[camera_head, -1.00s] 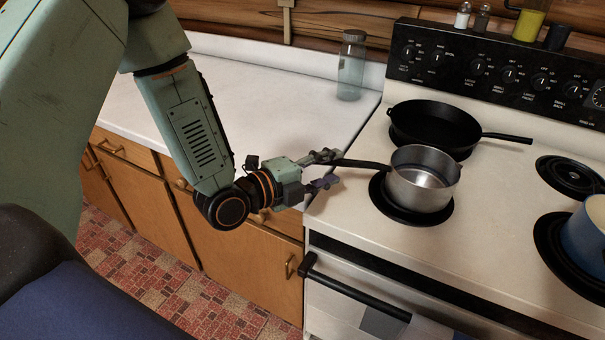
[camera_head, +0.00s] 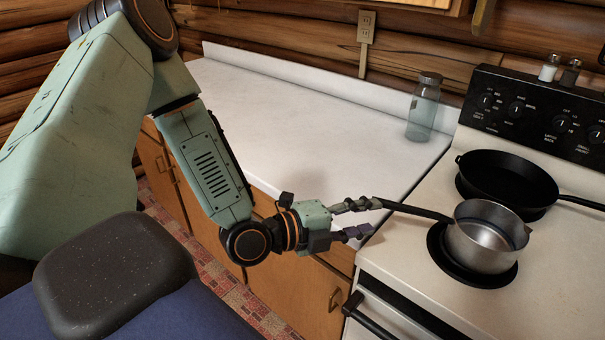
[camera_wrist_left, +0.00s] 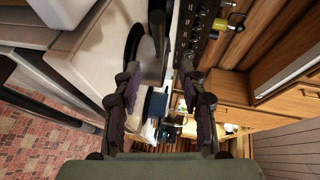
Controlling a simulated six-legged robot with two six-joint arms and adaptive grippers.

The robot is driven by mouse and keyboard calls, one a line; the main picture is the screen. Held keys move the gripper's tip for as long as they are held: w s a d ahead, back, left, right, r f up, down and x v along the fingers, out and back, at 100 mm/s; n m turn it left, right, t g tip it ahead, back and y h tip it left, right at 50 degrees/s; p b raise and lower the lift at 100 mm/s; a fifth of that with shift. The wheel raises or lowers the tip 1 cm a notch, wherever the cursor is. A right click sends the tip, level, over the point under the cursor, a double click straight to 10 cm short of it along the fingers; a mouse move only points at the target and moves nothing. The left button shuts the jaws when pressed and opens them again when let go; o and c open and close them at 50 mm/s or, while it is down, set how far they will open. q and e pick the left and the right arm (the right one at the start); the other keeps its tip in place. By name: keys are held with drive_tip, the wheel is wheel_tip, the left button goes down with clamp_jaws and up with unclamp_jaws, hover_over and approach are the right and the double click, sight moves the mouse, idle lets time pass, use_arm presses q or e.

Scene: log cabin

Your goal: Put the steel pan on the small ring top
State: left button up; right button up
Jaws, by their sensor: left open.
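The steel pan (camera_head: 478,248) sits on the black front-left ring (camera_head: 450,268) of the white stove. Its long dark handle (camera_head: 425,211) points left over the stove's edge. My left gripper (camera_head: 370,217) is open at the handle's end. Its upper finger overlaps the handle tip in the head view; I cannot tell if they touch. My right gripper is out of view. I cannot identify the small ring in the current views.
A black skillet (camera_head: 507,178) stands on the ring behind the steel pan. A glass jar (camera_head: 423,108) stands on the white counter (camera_head: 290,120), which is otherwise clear. The stove's control panel (camera_head: 535,112) rises at the back.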

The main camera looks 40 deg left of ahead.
use_arm(q)
drive_tip(key=s+d+f+n+g+y, duration=0.2)
drive_tip(key=s+f+n+g, duration=0.4)
drive_tip(key=f, duration=0.5)
drive_tip(key=s+a+f+n+g+y, duration=0.1)
drive_tip(key=s+f+n+g, duration=0.3)
drive_tip(key=s, duration=0.7)
drive_tip(key=s+a+f+n+g+y, duration=0.2)
drive_tip(key=s+f+n+g+y, duration=0.2)
drive_tip(key=s+f+n, duration=0.4)
drive_tip(key=shift+s+n, duration=1.5)
drive_tip(key=shift+n, duration=0.9)
drive_tip(key=shift+f, duration=0.1)
